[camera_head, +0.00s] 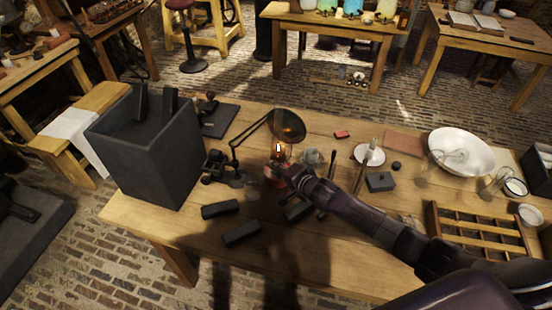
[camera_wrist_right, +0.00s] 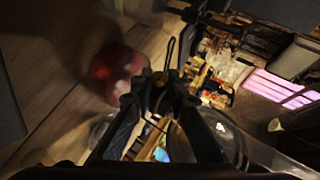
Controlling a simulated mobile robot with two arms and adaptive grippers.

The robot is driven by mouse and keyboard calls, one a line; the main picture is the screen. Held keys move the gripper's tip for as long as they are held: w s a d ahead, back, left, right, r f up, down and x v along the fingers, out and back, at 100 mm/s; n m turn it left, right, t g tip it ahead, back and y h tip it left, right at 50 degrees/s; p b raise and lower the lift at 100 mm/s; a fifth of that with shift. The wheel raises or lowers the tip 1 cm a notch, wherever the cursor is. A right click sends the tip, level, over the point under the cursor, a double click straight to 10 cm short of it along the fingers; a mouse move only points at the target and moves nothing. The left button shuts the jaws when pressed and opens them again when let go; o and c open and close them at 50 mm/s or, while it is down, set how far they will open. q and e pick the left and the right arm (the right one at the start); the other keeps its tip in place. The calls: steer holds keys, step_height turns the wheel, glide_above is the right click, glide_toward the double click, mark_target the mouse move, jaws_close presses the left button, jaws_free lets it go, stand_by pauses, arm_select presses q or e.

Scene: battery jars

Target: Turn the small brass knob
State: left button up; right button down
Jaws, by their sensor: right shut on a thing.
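A lit oil lamp (camera_head: 278,149) with a glowing flame stands on the wooden table, below a dark round reflector on a bent stand. My right gripper (camera_head: 277,172) reaches the lamp's lower part from the right and covers much of it. In the right wrist view the fingertips of my right gripper (camera_wrist_right: 160,80) are close together, shut on the small brass knob (camera_wrist_right: 160,77), most of which the fingers hide. A red rounded body (camera_wrist_right: 114,74) shows just left of the fingertips. My left gripper is not in view.
A large dark box (camera_head: 150,155) stands left of the lamp. Dark blocks (camera_head: 241,233) lie in front. A round reflector (camera_head: 287,125) hangs close above the lamp. To the right are a small dark box (camera_head: 380,182), a white basin (camera_head: 480,157) and a wooden divided tray (camera_head: 432,218).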

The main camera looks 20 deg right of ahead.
arm_select(q)
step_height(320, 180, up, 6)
steer(key=p, duration=0.5)
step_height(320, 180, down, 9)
steer(key=b, duration=0.9)
arm_select(e)
steer(key=shift+w+a+r+n+g+h, duration=0.2)
steer(key=shift+n+g+h, duration=0.35)
steer(key=shift+g+h, duration=0.95)
steer(key=shift+w+a+r+n+g+h, duration=0.15)
steer(key=shift+w+a+n+g+h, duration=0.25)
steer(key=shift+g+h, duration=1.05)
steer(key=shift+w+a+r+n+g+h, duration=0.15)
steer(key=shift+n+g+h, duration=0.7)
steer(key=shift+g, duration=1)
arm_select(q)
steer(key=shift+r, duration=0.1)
arm_select(e)
steer(key=c, duration=2.1)
jaws_free()
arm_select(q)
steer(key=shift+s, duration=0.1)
arm_select(e)
steer(key=v, duration=1.2)
steer(key=shift+w+a+f, duration=0.1)
steer(key=shift+a, duration=0.05)
